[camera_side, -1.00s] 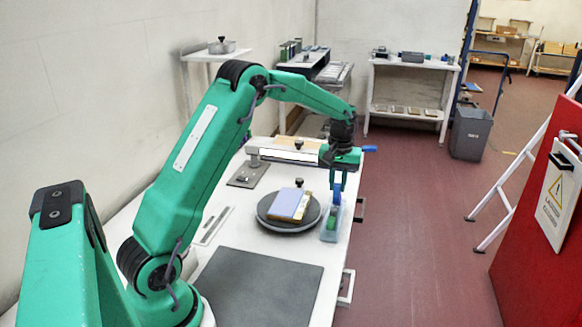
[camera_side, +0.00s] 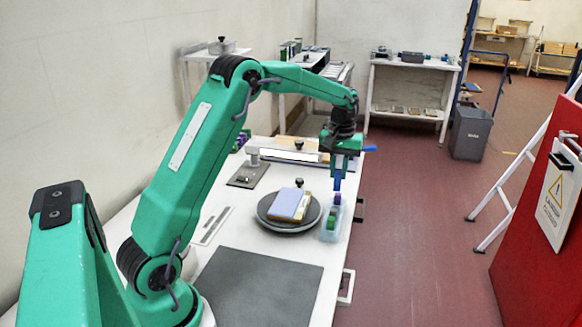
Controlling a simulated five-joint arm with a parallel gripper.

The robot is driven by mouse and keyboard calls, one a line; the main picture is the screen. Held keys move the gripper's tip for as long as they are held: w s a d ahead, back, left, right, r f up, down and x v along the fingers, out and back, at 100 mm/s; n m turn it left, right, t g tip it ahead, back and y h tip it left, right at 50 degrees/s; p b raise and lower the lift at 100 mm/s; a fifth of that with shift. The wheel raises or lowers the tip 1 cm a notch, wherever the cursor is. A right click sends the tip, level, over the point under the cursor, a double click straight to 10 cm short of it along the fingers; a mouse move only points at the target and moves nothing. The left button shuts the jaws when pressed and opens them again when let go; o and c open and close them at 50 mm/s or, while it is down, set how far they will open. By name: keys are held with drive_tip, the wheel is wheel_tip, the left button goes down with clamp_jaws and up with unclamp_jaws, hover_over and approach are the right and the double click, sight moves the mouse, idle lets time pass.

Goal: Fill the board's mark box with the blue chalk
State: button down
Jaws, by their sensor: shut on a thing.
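My gripper (camera_side: 338,171) points down above the clear chalk tray (camera_side: 327,236) near the table's right edge. It is shut on the blue chalk (camera_side: 337,183), which hangs upright below the fingers. A green piece and a purple piece stand in the tray under it. The board (camera_side: 289,205), pale lavender with a tan edge, lies on the round grey turntable (camera_side: 270,219) left of the tray. Its mark box is too small to make out.
A dark grey mat (camera_side: 262,287) lies at the table's front. A small plate with a knob (camera_side: 247,175) and a long white-topped fixture (camera_side: 290,155) are behind the turntable.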

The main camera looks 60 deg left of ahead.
drive_tip(key=s+a+r, duration=0.2)
drive_tip(key=s+a, duration=0.1)
drive_tip(key=a, duration=0.6)
drive_tip(key=shift+s+a+r, duration=0.3)
drive_tip(key=shift+r, duration=0.1)
drive_tip(key=shift+f, duration=0.1)
